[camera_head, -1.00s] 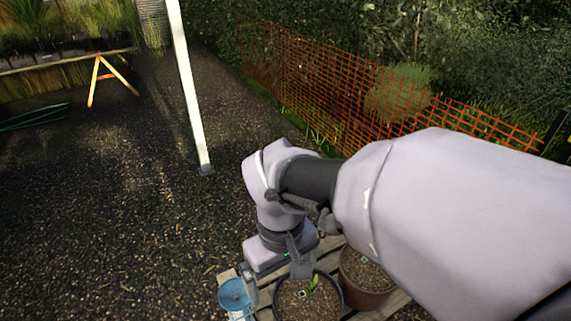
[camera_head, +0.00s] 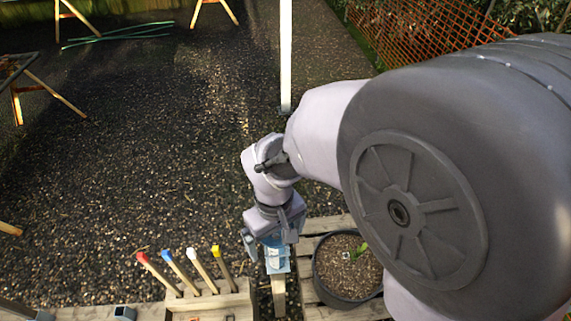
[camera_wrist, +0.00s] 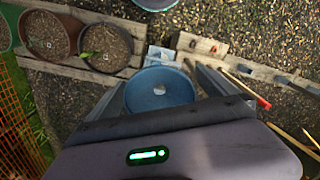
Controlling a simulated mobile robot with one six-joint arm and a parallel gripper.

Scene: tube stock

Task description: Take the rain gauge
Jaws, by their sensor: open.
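The rain gauge, most likely the blue round-topped piece (camera_head: 278,262) with a pale plate below its rim, stands at the top of a wooden post at the pallet's left edge. Its round blue mouth shows in the wrist view (camera_wrist: 160,88), in the middle between the two fingers. My gripper (camera_head: 269,240) is open and points down at it, one finger on each side in the picture. It also shows in the wrist view (camera_wrist: 162,90). The wrist hides part of the gauge in the head view. I cannot tell how far down the fingers reach or whether they touch it.
A black pot (camera_head: 347,292) with a seedling stands on the pallet to the right. A wooden block (camera_head: 210,302) holds several stakes with coloured tips to the left. Another blue round thing (camera_wrist: 155,4) lies at the wrist view's top edge. Open gravel lies beyond.

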